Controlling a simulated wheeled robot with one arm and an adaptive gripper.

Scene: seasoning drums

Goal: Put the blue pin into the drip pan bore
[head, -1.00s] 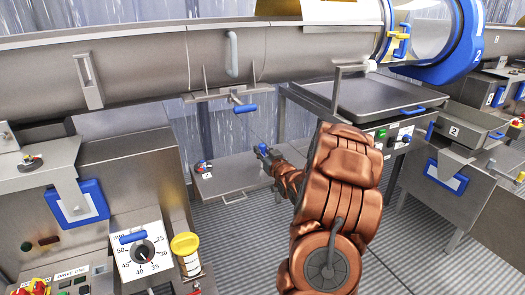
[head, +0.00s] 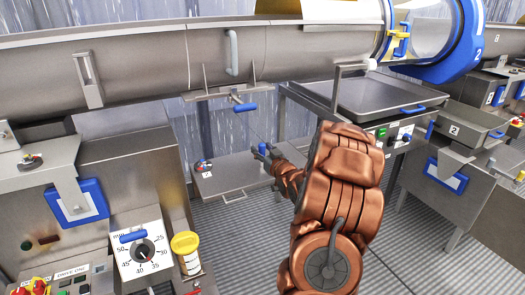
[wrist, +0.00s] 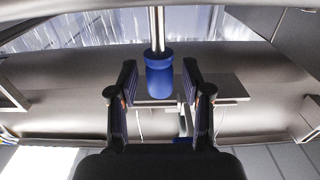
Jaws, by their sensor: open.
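The blue pin (wrist: 159,76) shows in the wrist view as a blue grip with a bare metal shaft running to the top edge. My gripper (wrist: 158,83) is open, with one finger on each side of the blue grip and a visible gap to both. In the head view my gripper (head: 268,152) is small, by the right side of the drip pan (head: 235,180). A small blue patch is there, but I cannot tell pin from fingertip. A blue and red fitting (head: 204,165) sits at the pan's left corner. The bore cannot be made out.
The long steel trough (head: 150,68) runs above my gripper, with a blue handle (head: 245,107) hanging under it. A control cabinet (head: 125,170) stands at left. A steel table (head: 385,95) and a second pan (head: 470,118) are at right.

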